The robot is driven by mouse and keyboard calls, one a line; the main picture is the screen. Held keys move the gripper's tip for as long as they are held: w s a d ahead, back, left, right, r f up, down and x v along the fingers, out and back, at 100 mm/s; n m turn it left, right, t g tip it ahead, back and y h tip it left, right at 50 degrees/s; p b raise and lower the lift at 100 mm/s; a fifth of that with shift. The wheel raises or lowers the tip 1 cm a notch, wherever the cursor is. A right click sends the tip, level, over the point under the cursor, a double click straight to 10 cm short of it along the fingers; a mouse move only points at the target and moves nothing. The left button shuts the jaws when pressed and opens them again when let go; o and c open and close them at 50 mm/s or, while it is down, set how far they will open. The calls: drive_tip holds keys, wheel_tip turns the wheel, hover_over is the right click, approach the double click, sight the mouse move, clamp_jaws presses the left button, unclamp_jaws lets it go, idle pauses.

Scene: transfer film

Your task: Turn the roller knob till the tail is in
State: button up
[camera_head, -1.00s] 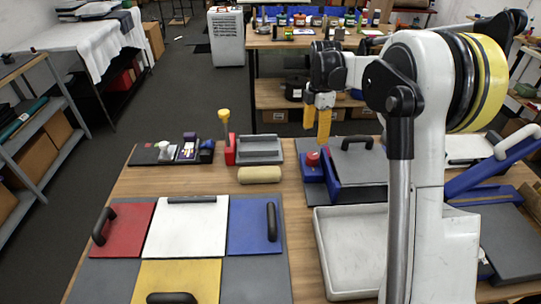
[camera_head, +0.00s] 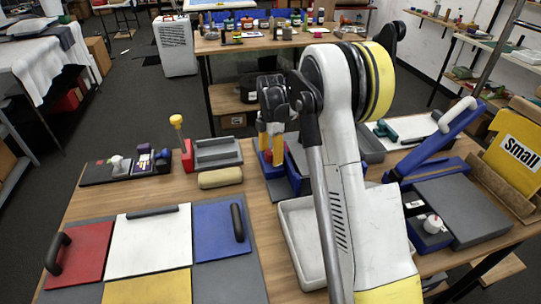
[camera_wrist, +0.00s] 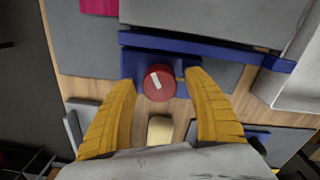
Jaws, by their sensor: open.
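The roller knob (camera_wrist: 159,82) is a red disc with a white mark slanting a little off vertical in the wrist view. It sits on a blue mount (camera_wrist: 132,62) at the front of the blue roller unit. My gripper (camera_wrist: 159,78) is open, with one yellow finger on either side of the knob. A gap shows between each finger and the knob. In the head view my gripper (camera_head: 271,152) is down at the knob and largely hides it. I cannot make out the film tail in either view.
A tan roll (camera_head: 220,178) and a grey tray (camera_head: 217,154) lie left of the gripper. A white tray (camera_head: 298,232) stands close in front, partly behind my arm.

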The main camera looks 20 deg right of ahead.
drive_tip(key=c, duration=1.2)
drive_tip(key=shift+m, duration=0.3)
drive_tip(key=m, duration=0.6)
drive_tip(key=shift+w, duration=0.1)
drive_tip(key=m, duration=0.3)
drive_tip(key=shift+m, duration=2.2)
